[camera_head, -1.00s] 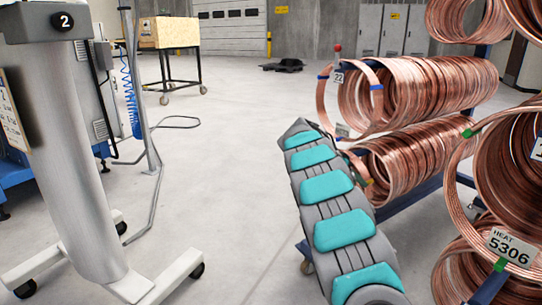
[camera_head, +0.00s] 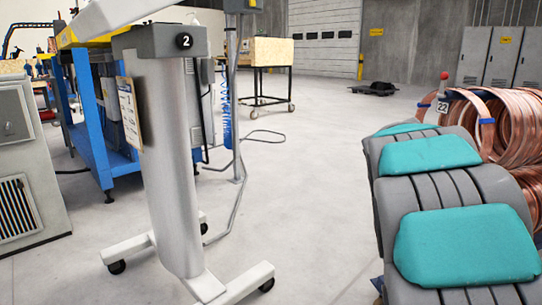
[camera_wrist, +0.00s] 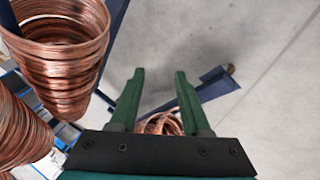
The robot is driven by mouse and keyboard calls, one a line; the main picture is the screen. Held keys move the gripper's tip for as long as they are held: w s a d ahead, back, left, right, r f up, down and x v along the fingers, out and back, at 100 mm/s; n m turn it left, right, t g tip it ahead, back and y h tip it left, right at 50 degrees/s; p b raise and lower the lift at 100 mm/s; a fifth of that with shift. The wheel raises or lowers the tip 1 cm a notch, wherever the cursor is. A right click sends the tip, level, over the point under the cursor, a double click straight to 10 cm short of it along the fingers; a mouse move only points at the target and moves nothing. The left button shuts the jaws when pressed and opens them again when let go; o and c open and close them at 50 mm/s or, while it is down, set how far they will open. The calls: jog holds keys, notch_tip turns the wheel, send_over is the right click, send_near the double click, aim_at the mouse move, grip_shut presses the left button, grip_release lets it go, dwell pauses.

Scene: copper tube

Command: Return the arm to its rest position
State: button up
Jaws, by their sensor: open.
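My gripper (camera_wrist: 158,100) shows in the wrist view as two green fingers on a dark bar. The fingers stand apart with nothing between them. Beyond and below them are a blue rack foot (camera_wrist: 215,84) and part of a copper coil (camera_wrist: 160,122). In the head view my grey arm with teal pads (camera_head: 440,190) fills the lower right. The gripper itself is hidden there.
Copper coils (camera_head: 508,128) tagged 22 sit behind my arm; more coils (camera_wrist: 62,50) fill the wrist view's left. A wheeled column marked 2 (camera_head: 168,160) stands at left, near a blue bench (camera_head: 92,130). Open floor (camera_head: 310,170) lies between.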

jog(key=s+a+f+n+y, duration=0.3)
jog(key=s+a+f+n, duration=0.1)
jog(key=s+a, duration=0.8)
jog(key=s+a+f+n+y, duration=0.2)
jog(key=s+a+f+n, duration=0.25)
jog(key=s+a, duration=0.7)
notch_tip(320, 180, up, 14)
jog(key=s+p, duration=0.2)
jog(key=p, duration=1.1)
jog(key=shift+s+d+y+p, duration=0.2)
jog(key=shift+d+y+p, duration=0.1)
jog(key=shift+d, duration=0.1)
jog(key=shift+n, duration=0.25)
